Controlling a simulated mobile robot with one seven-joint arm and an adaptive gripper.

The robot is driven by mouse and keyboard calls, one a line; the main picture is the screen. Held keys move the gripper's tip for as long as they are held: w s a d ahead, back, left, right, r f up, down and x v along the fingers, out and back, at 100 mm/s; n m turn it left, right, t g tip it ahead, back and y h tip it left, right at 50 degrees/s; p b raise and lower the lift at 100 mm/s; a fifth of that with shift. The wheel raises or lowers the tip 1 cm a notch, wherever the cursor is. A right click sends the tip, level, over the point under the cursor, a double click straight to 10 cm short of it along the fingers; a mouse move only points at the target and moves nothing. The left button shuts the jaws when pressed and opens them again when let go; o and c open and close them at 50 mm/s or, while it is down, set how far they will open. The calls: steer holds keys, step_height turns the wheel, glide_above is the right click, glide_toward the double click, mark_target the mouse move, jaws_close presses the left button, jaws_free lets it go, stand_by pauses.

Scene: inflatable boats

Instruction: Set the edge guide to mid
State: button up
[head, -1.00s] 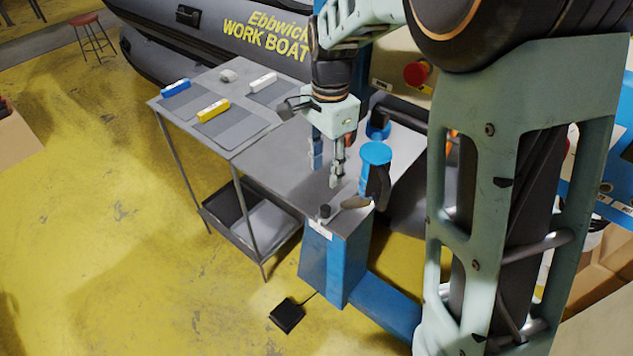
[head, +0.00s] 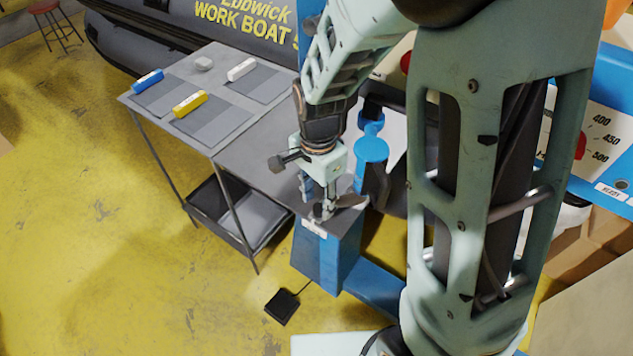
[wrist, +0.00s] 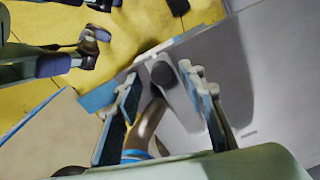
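A small dark round knob (wrist: 163,73) shows in the wrist view between my gripper's two fingertips. It stands near the front end of the blue machine body (head: 326,258), beside a white label (head: 314,229) too small to read. It appears to be the edge guide's knob, but no setting marks are legible. A curved metal arm (wrist: 146,124) lies below my fingers. My gripper (head: 317,205) points down at this end of the machine, and it also shows in the wrist view (wrist: 158,80). It is open, with gaps beside the knob. In the head view the fingers hide the knob.
A blue-capped post (head: 371,150) stands close to the right of my gripper. A black pedal (head: 282,306) lies on the floor.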

steer(key=shift+f, duration=1.15)
steer(key=shift+c, duration=0.5)
jaws_close()
